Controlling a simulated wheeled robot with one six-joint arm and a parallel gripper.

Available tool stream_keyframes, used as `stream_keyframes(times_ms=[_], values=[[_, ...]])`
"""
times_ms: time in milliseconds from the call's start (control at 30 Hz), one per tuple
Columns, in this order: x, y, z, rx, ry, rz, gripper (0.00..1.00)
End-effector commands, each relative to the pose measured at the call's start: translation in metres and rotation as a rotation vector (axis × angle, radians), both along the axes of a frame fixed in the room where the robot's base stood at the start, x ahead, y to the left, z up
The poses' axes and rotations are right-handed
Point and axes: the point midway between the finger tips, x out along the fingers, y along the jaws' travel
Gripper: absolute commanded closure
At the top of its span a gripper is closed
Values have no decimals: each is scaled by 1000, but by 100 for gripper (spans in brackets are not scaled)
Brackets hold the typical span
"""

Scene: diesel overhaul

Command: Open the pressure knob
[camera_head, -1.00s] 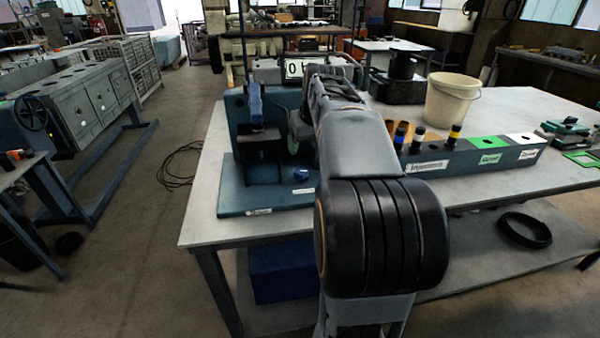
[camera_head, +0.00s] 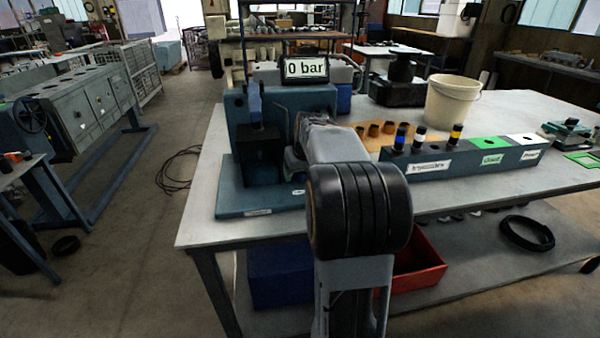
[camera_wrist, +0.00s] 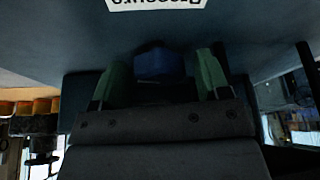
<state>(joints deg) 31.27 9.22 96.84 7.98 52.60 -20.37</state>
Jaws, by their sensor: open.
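The blue pressure knob (camera_wrist: 153,62) shows in the wrist view, in front of a dark blue panel. A white label (camera_wrist: 155,3), partly cut off at the top edge, sits on that panel. My gripper (camera_wrist: 161,78) is open, with one green fingertip on each side of the knob. I cannot tell whether the fingertips touch it. In the head view the blue test stand (camera_head: 228,140) stands on the table, with a display (camera_head: 305,69) reading 0 bar. My arm hides the knob and the gripper there.
A labelled block (camera_head: 465,157) with several colored pieces stands right of my arm on the table (camera_head: 205,215). A cream bucket (camera_head: 452,98) is behind it. A red bin (camera_head: 420,262) and a blue bin (camera_head: 280,272) sit on the lower shelf. Floor to the left is open.

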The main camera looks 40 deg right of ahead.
Motion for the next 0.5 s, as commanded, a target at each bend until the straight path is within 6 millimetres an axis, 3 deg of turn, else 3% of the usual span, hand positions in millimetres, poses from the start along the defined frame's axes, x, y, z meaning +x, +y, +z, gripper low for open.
stream_keyframes(times_ms=[267,500], values=[[0,0,-1,0,0,0,31],[0,0,0,0,0,0,54]])
